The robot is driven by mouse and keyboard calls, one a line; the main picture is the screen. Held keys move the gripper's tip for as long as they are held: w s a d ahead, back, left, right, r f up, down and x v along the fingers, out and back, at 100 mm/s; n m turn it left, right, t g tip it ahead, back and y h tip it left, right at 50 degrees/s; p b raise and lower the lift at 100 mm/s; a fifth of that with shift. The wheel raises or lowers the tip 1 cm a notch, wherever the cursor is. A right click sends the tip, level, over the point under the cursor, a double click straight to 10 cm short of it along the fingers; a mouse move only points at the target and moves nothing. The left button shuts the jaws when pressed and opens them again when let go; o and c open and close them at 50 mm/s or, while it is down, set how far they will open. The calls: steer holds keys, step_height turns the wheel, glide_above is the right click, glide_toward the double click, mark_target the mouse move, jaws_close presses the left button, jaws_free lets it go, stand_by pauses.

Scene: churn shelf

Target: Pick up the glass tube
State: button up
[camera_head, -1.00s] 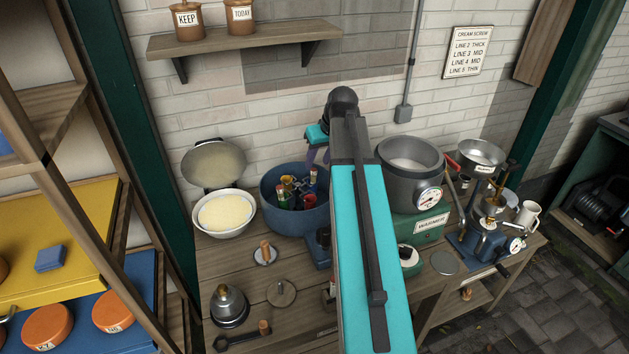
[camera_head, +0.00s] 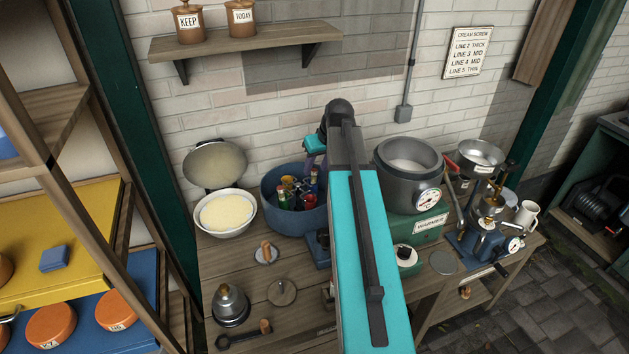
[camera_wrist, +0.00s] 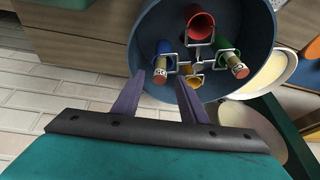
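A round blue tub (camera_head: 283,222) on the bench holds several coloured tubes in a wire rack. In the wrist view the tub (camera_wrist: 150,32) shows a red tube (camera_wrist: 200,22), a green tube (camera_wrist: 223,50), a blue tube (camera_wrist: 163,60) and a yellow tube (camera_wrist: 185,68). Some have labelled, cork-like ends. I cannot tell which one is the glass tube. My gripper (camera_wrist: 160,78) is open, its purple fingers apart near the blue tube's end, with nothing visibly gripped. In the head view my gripper (camera_head: 312,157) is over the tub's back right, partly hidden by my arm.
A white bowl (camera_head: 227,214) stands left of the tub. A grey pot (camera_head: 409,180) on a green warmer (camera_head: 421,229) stands right of it. A brick wall is close behind; a wooden shelf (camera_head: 245,43) hangs above. Small metal parts lie on the bench front.

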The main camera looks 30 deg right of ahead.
mark_target(315, 170)
steer(key=shift+p+x, duration=0.6)
steer(key=shift+x, duration=1.1)
jaws_close()
